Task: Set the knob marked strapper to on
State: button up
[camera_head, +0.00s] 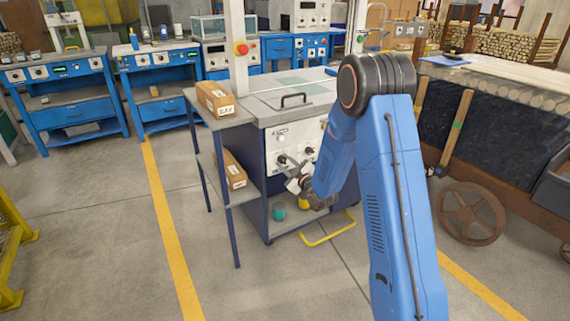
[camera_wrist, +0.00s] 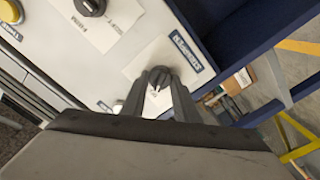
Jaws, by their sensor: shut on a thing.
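The strapper knob (camera_wrist: 160,76) is a dark round knob on a white plate, next to a blue label (camera_wrist: 187,50) that appears to read STRAPPER, tilted in the wrist view. My gripper (camera_wrist: 160,88) has its two fingers on either side of this knob and is shut on it. In the head view my gripper (camera_head: 289,169) reaches the white front panel (camera_head: 280,139) of the blue and white machine. A small light mark shows on the knob's near side. The position lettering below is partly hidden between the fingers and too small to read.
Another black knob (camera_wrist: 92,5) and a yellow button (camera_wrist: 11,11) sit on the same panel. A grey shelf stand (camera_head: 222,119) with cardboard boxes is left of the machine. A yellow floor bar (camera_head: 328,232) lies below. Open floor lies in front and to the left.

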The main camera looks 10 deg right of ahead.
jog(key=m, duration=1.1)
jog(key=shift+d+m, duration=0.15)
jog(key=shift+m, duration=0.15)
dwell(0.5)
jog(key=o, duration=1.1)
jog(key=shift+c, duration=0.2)
jog(key=shift+s, duration=0.1)
